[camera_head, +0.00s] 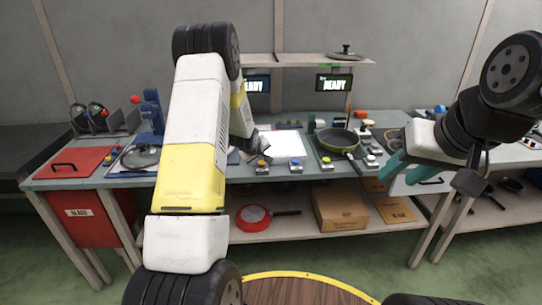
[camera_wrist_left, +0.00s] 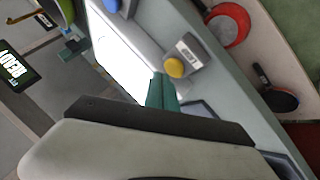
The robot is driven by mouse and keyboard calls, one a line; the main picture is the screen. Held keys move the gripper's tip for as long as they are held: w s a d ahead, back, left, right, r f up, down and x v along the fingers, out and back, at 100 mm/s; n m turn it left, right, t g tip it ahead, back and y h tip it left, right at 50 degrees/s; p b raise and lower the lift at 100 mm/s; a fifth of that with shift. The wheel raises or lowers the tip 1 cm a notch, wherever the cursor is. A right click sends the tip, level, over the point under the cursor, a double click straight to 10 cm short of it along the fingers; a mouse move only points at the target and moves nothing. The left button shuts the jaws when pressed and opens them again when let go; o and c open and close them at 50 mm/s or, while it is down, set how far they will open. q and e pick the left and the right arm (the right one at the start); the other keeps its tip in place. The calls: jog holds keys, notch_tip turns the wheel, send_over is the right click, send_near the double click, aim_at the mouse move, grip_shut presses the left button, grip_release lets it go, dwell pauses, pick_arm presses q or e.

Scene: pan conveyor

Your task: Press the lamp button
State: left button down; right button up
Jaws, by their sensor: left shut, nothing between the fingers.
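A yellow push button (camera_wrist_left: 175,68) on a small grey box with a label too small to read shows in the wrist view. In the head view it seems to be the yellow one (camera_head: 262,163) at the table's front edge, left of a blue button (camera_head: 295,162). Which button is the lamp's I cannot read. My left gripper (camera_wrist_left: 162,92) is shut and empty, its teal fingertips close beside the yellow button; whether they touch it I cannot tell. In the head view my arm mostly hides it. My right gripper (camera_head: 406,172) is open and empty, off the table's front right.
A bright white panel (camera_head: 287,146) lies behind the buttons. A dark pan (camera_head: 338,141) stands to its right, a red tray (camera_head: 72,163) far left. A red pan (camera_head: 253,216) and a cardboard box (camera_head: 340,208) are on the lower shelf. Two screens show READY.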

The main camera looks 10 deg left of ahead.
aim_at(261, 163)
pick_arm(q)
jog(key=shift+r, duration=0.1)
jog(key=shift+r, duration=2.95)
